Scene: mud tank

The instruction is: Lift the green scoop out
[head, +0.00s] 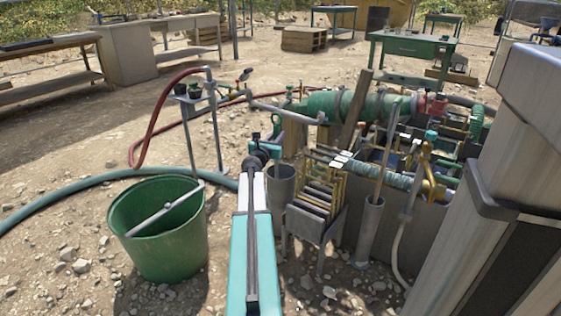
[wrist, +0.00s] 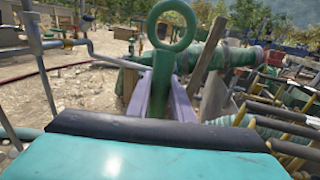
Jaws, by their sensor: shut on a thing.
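The green scoop shows in the wrist view as an upright green handle with a ring on top (wrist: 168,48). My gripper (wrist: 161,92) has its two purple fingers shut on this handle, one on each side, below the ring. The scoop's lower end is hidden behind my wrist in that view. In the head view my gripper (head: 268,150) is at the far end of my teal arm, over or beside the mouth of a grey upright tube (head: 283,190). I cannot tell whether the scoop's lower end is inside that tube.
A green bucket (head: 155,255) with a grey bar across it stands left of my arm. Right of the tube are a rack of dark plates (head: 318,195) and another grey tube (head: 369,230) holding a wooden pole. Green pipework (head: 365,105) lies behind. A blue-green hose (head: 75,190) crosses the stony ground.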

